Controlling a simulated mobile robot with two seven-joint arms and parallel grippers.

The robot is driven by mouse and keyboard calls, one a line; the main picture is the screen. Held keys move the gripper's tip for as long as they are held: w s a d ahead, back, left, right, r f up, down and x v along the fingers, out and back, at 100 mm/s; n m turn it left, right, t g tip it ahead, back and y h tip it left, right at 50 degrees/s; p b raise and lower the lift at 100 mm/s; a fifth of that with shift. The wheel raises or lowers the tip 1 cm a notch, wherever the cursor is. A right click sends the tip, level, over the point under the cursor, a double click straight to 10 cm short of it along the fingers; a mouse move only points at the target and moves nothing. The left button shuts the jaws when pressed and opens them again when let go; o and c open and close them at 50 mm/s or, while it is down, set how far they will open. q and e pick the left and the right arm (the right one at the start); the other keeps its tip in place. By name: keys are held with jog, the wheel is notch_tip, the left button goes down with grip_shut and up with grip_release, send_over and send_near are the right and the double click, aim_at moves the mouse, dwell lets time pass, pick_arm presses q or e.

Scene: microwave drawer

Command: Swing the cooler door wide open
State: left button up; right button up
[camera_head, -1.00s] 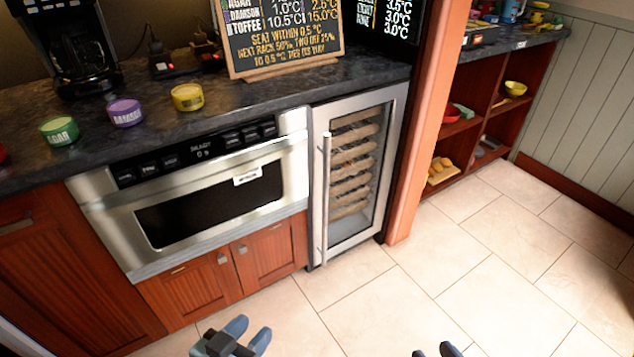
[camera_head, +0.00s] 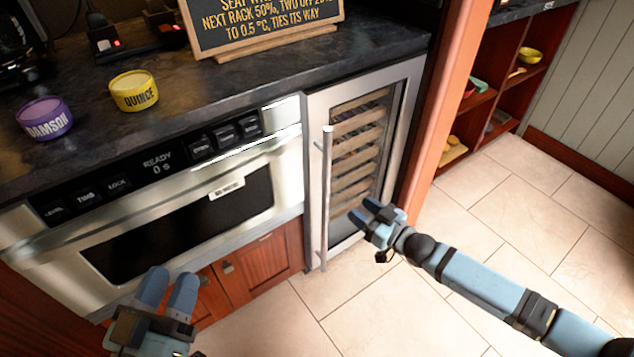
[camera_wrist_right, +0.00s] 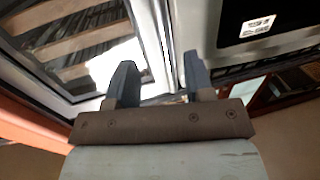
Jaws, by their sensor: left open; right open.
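The cooler door (camera_head: 372,110) has a pale metal frame around glass, with wooden racks behind it, and looks shut. Its long upright bar handle (camera_head: 326,200) is on its left side. My right gripper (camera_head: 362,212) is open in front of the lower door, to the right of the handle and apart from it in the head view. In the right wrist view its fingers (camera_wrist_right: 160,75) point towards a bright metal upright; whether this is handle or frame I cannot tell. My left gripper (camera_head: 168,288) is open and empty in front of the microwave drawer.
The microwave drawer (camera_head: 180,215) is shut, left of the cooler. A purple tin (camera_head: 44,118), a yellow tin (camera_head: 134,92) and a chalkboard (camera_head: 265,25) stand on the dark counter. An orange post (camera_head: 450,90) is right of the cooler. The tiled floor ahead is clear.

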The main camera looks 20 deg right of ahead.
aim_at(329, 188)
jog(key=b+x, duration=0.3)
jog(key=x, duration=0.9)
jog(key=shift+a, duration=0.1)
pick_arm(q)
jog(key=shift+g, duration=0.9)
jog(key=f, duration=0.4)
jog(key=shift+w+d+f, duration=0.15)
jog(key=shift+d+f, duration=0.15)
jog(key=shift+f, duration=0.1)
pick_arm(e)
grip_shut()
